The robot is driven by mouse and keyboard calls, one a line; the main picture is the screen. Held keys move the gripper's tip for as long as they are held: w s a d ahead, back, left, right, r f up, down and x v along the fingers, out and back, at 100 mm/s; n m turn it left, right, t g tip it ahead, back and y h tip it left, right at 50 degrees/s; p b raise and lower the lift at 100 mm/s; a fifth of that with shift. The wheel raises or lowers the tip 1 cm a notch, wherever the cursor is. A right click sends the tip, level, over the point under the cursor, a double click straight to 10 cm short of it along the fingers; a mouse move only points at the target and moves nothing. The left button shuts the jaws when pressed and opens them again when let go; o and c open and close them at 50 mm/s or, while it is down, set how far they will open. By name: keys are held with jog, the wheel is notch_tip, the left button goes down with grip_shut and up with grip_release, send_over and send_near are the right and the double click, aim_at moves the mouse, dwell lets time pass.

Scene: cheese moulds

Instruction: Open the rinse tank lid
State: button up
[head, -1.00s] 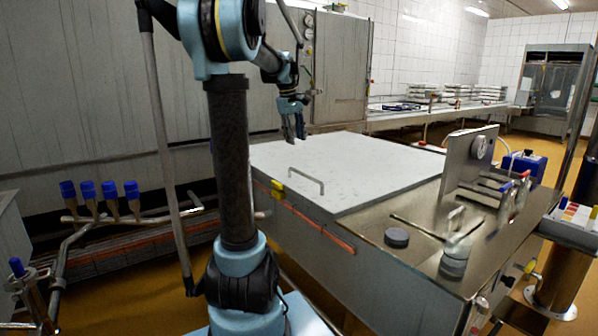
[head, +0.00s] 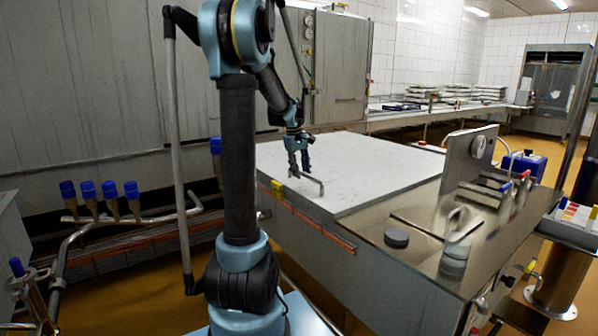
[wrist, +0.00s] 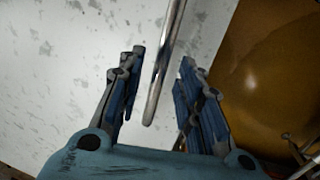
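The rinse tank lid (head: 370,165) is a broad, pale, flat panel lying closed on the steel tank. Its metal bar handle (head: 314,181) stands near the front left edge. My gripper (head: 299,168) is low over the lid at the handle, partly covering its far end. In the wrist view my gripper (wrist: 162,57) is open, with the handle bar (wrist: 165,60) running between its two blue-grey fingers. There is a visible gap on both sides of the bar. The speckled lid surface (wrist: 60,70) lies behind it. Whether the fingers reach fully down around the bar cannot be told.
A steel counter (head: 400,215) right of the lid carries a dark round puck (head: 396,237), a clear stacked vessel (head: 455,255) and an upright gauge panel (head: 470,165). Blue-capped pipes (head: 100,190) stand at the left. The lid top is otherwise clear.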

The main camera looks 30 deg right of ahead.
grip_shut()
